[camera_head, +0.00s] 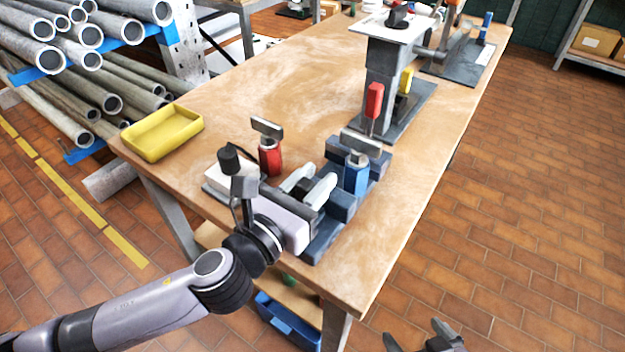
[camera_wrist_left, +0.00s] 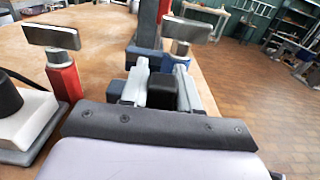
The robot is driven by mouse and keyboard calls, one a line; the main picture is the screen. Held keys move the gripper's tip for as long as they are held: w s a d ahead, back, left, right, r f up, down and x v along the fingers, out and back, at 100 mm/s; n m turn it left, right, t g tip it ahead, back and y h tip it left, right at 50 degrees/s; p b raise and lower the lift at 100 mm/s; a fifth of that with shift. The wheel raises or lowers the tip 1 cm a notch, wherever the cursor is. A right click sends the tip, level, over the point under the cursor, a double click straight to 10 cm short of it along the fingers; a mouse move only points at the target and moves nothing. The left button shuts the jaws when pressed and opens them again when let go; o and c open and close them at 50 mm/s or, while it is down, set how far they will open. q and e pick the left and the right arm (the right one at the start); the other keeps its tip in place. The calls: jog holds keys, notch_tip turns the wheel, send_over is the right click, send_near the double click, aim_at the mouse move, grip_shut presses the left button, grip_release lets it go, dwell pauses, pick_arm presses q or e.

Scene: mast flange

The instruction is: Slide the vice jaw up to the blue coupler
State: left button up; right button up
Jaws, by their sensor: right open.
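The blue coupler (camera_head: 356,175) stands upright in the dark blue vice (camera_head: 328,238) and has a grey crossbar on top; its crossbar also shows in the left wrist view (camera_wrist_left: 187,29). The vice jaw (camera_head: 342,206) is on the coupler's near side. Whether they touch is hidden. My left gripper (camera_head: 311,181) is low over the vice, its pale fingers on either side of a black block (camera_wrist_left: 162,91) that fills the space between them; this block appears to be the jaw's grip. My right gripper (camera_head: 424,338) is open and empty at the bottom, off the table.
A red coupler (camera_head: 269,157) with a crossbar stands left of the vice. A white block with a black knob (camera_head: 229,160) is close to my left wrist. A yellow tray (camera_head: 162,132) is at the left edge. A grey post (camera_head: 381,85) with red and yellow handles rises behind.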

aim_at(300, 196)
pick_arm(q)
jog(key=shift+w+d+r+p, duration=0.1)
jog(key=shift+w+d+p, duration=0.25)
jog(key=shift+w, duration=0.2)
jog(key=shift+w+d, duration=0.4)
jog(key=shift+w, duration=0.1)
jog(key=o, duration=0.8)
jog(key=shift+o, duration=0.2)
jog(key=shift+s, duration=0.1)
jog(key=shift+v, duration=3.55)
